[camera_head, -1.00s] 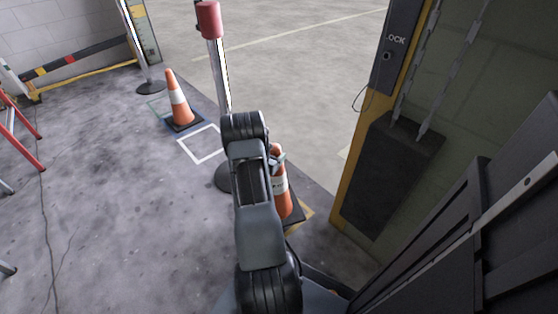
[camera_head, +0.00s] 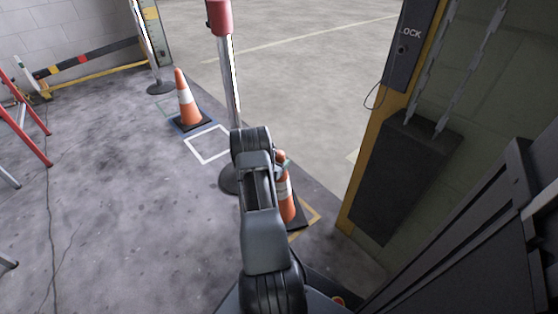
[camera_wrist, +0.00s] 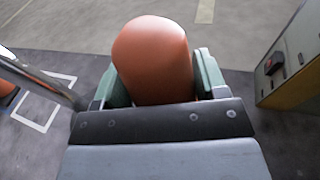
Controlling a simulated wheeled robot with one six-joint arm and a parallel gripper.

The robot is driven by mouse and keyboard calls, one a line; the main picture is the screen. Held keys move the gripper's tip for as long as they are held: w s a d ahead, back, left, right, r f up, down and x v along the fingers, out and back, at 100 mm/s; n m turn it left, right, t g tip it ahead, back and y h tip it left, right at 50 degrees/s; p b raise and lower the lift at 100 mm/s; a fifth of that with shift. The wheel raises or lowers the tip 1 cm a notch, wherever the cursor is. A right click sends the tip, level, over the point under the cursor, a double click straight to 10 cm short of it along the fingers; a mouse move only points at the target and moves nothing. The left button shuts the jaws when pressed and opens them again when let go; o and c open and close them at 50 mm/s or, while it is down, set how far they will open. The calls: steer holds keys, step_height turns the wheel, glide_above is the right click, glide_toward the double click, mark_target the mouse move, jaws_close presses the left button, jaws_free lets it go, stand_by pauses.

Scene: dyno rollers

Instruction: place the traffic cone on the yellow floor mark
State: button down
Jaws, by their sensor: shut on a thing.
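My gripper (camera_wrist: 155,78) is shut on the top of an orange traffic cone (camera_wrist: 152,55), with a green finger on each side. In the head view this cone (camera_head: 286,190) stands upright with a dark base, and my arm hides its left part. The yellow floor mark (camera_head: 318,216) shows as an outline at the right of the cone's base. The base covers part of the mark. I cannot tell whether the base touches the floor.
Another cone (camera_head: 186,103) stands at the blue mark, beyond an empty white square (camera_head: 207,145). A red-topped post (camera_head: 233,85) with a round base is just left of the held cone. A yellow-edged wall with a lock box (camera_head: 409,45) rises at right.

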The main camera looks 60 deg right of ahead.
steer(key=shift+w+r, duration=0.1)
steer(key=shift+r, duration=0.1)
steer(key=shift+c, duration=0.8)
jaws_free()
steer(key=shift+f, duration=0.2)
steer(key=shift+a+r, duration=0.1)
